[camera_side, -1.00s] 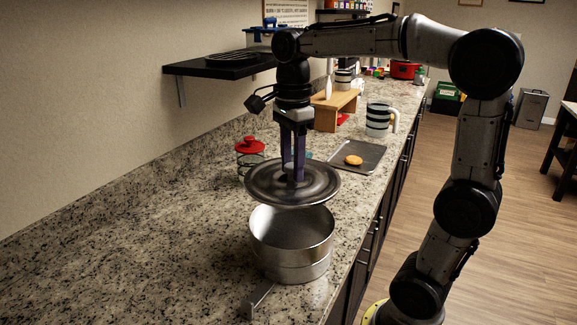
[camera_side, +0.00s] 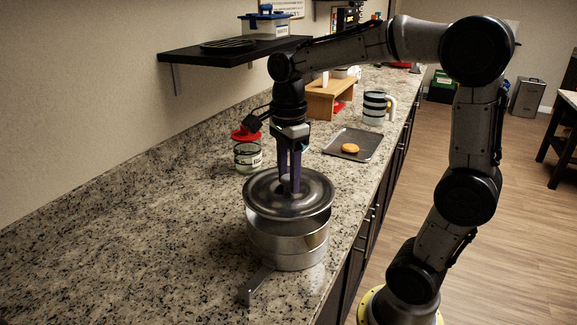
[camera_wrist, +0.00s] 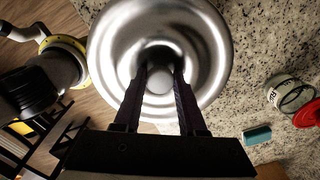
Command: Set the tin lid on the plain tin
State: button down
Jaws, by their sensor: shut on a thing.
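The round metal tin lid (camera_side: 312,200) is held by its centre knob, directly over the mouth of the plain tin (camera_side: 288,243). My gripper (camera_side: 289,187) is shut on the knob. The lid's near edge overlaps the tin's rim in the side view, and a dark strip of the tin's inside shows below the lid; I cannot tell whether they touch. In the wrist view the lid (camera_wrist: 208,45) fills the upper middle, with my fingers (camera_wrist: 160,78) on either side of the knob. The tin is hidden there.
A metal handle-like strip (camera_side: 254,287) lies in front. The counter at left is clear.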

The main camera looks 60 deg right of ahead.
aim_at(288, 188)
jog(key=shift+f, duration=2)
jog(key=shift+c, duration=2)
grip_release()
notch_tip(288, 188, up, 12)
jog(key=shift+r, duration=0.9)
